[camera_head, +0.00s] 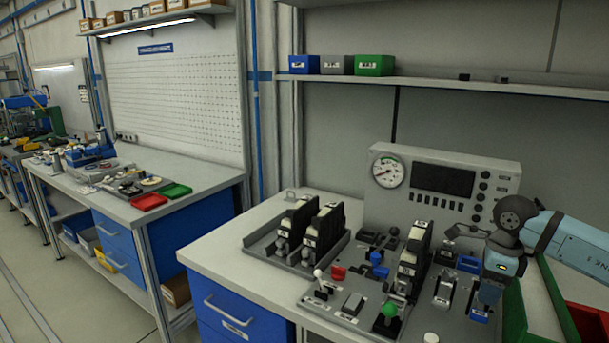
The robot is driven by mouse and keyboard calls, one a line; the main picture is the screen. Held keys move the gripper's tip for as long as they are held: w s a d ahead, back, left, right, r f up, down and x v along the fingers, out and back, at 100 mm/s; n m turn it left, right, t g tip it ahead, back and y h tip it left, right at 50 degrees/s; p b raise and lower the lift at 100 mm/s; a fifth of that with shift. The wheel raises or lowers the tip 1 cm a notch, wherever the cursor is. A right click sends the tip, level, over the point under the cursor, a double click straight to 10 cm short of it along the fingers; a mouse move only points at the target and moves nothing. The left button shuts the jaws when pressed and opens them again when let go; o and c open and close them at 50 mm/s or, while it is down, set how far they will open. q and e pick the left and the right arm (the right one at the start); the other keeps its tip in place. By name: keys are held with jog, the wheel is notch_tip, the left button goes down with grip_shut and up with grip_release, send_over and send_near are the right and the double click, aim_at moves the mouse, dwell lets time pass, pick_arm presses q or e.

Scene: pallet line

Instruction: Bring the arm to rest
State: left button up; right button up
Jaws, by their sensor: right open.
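My right arm comes in from the right edge, and its right gripper (490,291) points down over the right part of the grey fixture board (345,327). The gripper is open. It is small in the picture, and I cannot tell whether its fingers touch the parts below. Behind the board stands a grey panel (508,160) with a round gauge (388,172) and a dark screen (443,180). My left gripper is not in view.
Black modules stand in a grey tray (262,246) left of the board, and more (413,258) stand on the board. A green-ball lever (389,310) and a white-ball lever (318,274) stick up. Green (517,318) and red bins (588,320) lie at right. The bench's left front is clear.

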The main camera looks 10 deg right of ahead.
jog(key=a+f+y, duration=0.3)
jog(key=a+f, duration=0.1)
jog(key=a, duration=0.3)
jog(key=a+f+y, duration=0.3)
jog(key=a, duration=0.4)
jog(key=s+a+m+t+y, duration=0.4)
jog(key=a+m+t+y, duration=0.15)
jog(key=a+m, duration=0.3)
jog(key=s+a+m+t+y, duration=0.35)
jog(key=a+m+y, duration=0.25)
jog(key=a+m, duration=0.3)
jog(key=s+d+f+m+t+h, duration=0.1)
jog(key=s+d+f+m+h, duration=0.1)
jog(key=s+f+m+h, duration=0.75)
jog(key=s+d+f+m+t+h, duration=0.1)
jog(key=s+d+f+m+h, duration=0.3)
jog(key=f+m, duration=1)
pick_arm(q)
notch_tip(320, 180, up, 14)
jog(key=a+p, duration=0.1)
jog(key=p, duration=1.7)
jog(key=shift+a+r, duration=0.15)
pick_arm(e)
notch_tip(320, 180, up, 17)
jog(key=s+m+h, duration=0.1)
jog(key=s+m, duration=0.1)
jog(key=shift+f+h, duration=0.2)
jog(key=shift+h, duration=0.1)
